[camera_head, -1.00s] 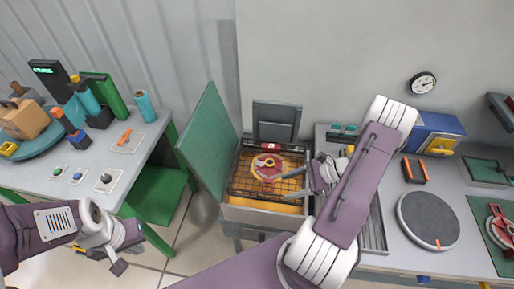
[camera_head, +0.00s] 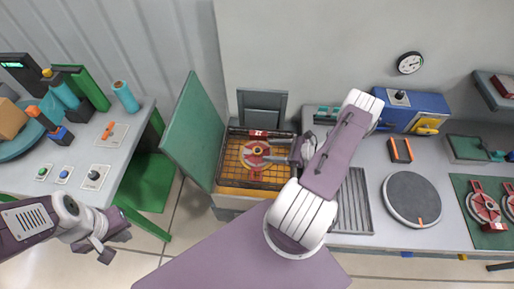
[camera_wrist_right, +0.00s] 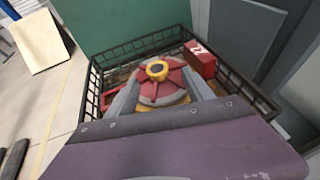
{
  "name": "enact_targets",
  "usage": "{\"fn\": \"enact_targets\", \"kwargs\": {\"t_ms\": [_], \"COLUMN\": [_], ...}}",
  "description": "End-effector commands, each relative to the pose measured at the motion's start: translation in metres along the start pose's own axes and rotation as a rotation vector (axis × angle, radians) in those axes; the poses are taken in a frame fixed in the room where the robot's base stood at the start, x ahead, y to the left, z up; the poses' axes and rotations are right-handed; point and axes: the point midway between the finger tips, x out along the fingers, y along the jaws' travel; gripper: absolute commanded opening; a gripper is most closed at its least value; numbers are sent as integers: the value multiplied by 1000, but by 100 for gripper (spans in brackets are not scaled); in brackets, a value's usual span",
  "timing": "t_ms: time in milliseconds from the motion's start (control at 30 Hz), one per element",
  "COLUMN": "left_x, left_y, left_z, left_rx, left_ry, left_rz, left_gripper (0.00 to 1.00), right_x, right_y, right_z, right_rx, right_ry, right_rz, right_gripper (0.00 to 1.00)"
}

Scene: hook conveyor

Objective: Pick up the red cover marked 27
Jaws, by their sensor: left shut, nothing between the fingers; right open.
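A round red cover (camera_head: 254,155) with a yellow ring knob at its centre lies inside a dark wire basket (camera_head: 222,172). In the right wrist view the cover (camera_wrist_right: 150,93) has a red block (camera_wrist_right: 200,58) at its edge with a white mark, seen at an angle and hard to read. My right gripper (camera_head: 273,150) is open over the basket; in the wrist view its fingers (camera_wrist_right: 162,80) lie on either side of the cover's middle. Whether they touch it I cannot tell. My left gripper (camera_head: 112,247) is shut and empty, below the left table.
A green lid (camera_head: 193,130) stands open left of the basket. The left table (camera_head: 105,160) holds bottles and knobs.

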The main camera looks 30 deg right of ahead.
Motion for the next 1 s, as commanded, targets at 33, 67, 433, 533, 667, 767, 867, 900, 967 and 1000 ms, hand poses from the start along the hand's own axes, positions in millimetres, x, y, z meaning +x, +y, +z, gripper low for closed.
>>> {"fn": "enact_targets", "kwargs": {"t_ms": [33, 67, 433, 533, 667, 767, 867, 900, 967, 1000], "left_x": [-14, -19, -25, -25, -25, -25, -25, -25, -25, -25], "left_y": [0, 0, 0, 0, 0, 0, 0, 0, 0, 0], "left_z": [-2, -2, -3, -3, -3, -3, -3, -3, -3, -3], "left_rx": [0, 0, 0, 0, 0, 0, 0, 0, 0, 0], "left_ry": [0, 1, 0, 1, 0, 1, 1, 1, 1, 1], "left_rz": [0, 0, 0, 0, 0, 0, 0, 0, 0, 0], "left_gripper": [0, 0, 0, 0, 0, 0, 0, 0, 0, 0], "right_x": [7, 13, 44, 44, 44, 44, 44, 44, 44, 44], "right_y": [4, 4, 3, 3, 3, 3, 3, 3, 3, 3], "right_z": [7, 8, 2, 2, 2, 2, 2, 2, 2, 2], "right_rx": [4, 3, 0, 0, 0, 0, 0, 0, 0, 0], "right_ry": [-1, -1, 0, 0, 0, 0, 0, 0, 0, 0], "right_rz": [6, 7, 1, 1, 1, 1, 1, 1, 1, 1], "right_gripper": [61, 61, 61, 47, 10, 0, 0, 0, 0, 0]}}
